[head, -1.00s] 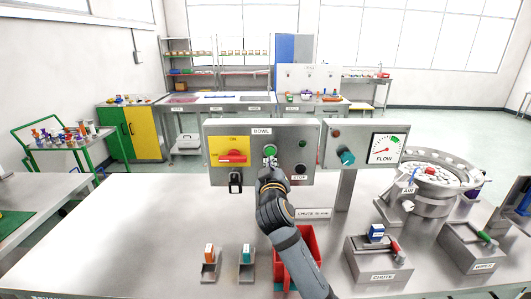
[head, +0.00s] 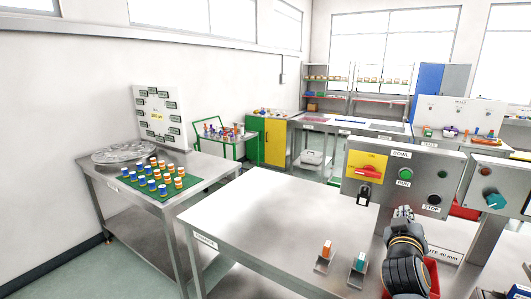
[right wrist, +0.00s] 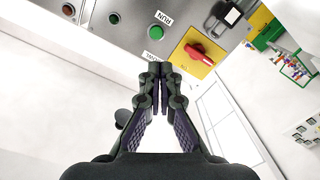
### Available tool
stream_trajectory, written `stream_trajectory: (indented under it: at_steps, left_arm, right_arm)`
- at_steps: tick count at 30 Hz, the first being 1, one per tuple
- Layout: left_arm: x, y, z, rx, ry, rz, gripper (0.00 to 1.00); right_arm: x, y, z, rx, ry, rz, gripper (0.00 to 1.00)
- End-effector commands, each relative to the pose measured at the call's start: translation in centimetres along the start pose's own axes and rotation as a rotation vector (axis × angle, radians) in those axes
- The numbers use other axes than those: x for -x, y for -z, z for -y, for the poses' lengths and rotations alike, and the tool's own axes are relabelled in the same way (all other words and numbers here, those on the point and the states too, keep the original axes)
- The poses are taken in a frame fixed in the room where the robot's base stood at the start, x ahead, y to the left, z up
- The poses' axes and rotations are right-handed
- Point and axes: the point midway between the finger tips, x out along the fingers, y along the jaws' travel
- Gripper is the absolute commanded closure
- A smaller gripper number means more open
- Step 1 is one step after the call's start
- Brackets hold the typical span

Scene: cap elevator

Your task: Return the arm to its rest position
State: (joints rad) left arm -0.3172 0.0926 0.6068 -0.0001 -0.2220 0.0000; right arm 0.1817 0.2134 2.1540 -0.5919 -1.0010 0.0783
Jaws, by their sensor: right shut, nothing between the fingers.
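My right gripper (head: 403,211) is in front of the lower part of the grey BOWL control panel (head: 384,203), below the green RUN button (head: 405,173). In the right wrist view the gripper (right wrist: 161,70) is shut and empty, with its two fingers together. There the green RUN button (right wrist: 176,17) lies beyond the fingertips, apart from them. The red rotary switch (right wrist: 203,52) on its yellow plate shows to the right of the fingertips. My left gripper is in no view.
A padlock (head: 363,195) hangs under the yellow plate. Two small holders with an orange block (head: 326,248) and a teal block (head: 360,262) stand on the steel table (head: 260,220). The table's left part is clear.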

Motion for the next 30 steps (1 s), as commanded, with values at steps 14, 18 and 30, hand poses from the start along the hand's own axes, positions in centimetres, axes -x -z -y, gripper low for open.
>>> stream_trajectory:
  at_steps: [14, 18, 30]
  left_arm:
    - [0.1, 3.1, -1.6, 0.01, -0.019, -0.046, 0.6]
    - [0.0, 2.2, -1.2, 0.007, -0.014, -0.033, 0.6]
    - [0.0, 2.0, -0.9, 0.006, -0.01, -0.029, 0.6]
  right_arm:
    - [5.3, -11.0, 5.8, -0.011, 0.216, 0.285, 1.0]
    - [9.1, -15.8, 8.0, -0.011, 0.319, 0.427, 1.0]
    - [23.8, -27.0, 11.9, 0.007, 0.636, 0.858, 1.0]
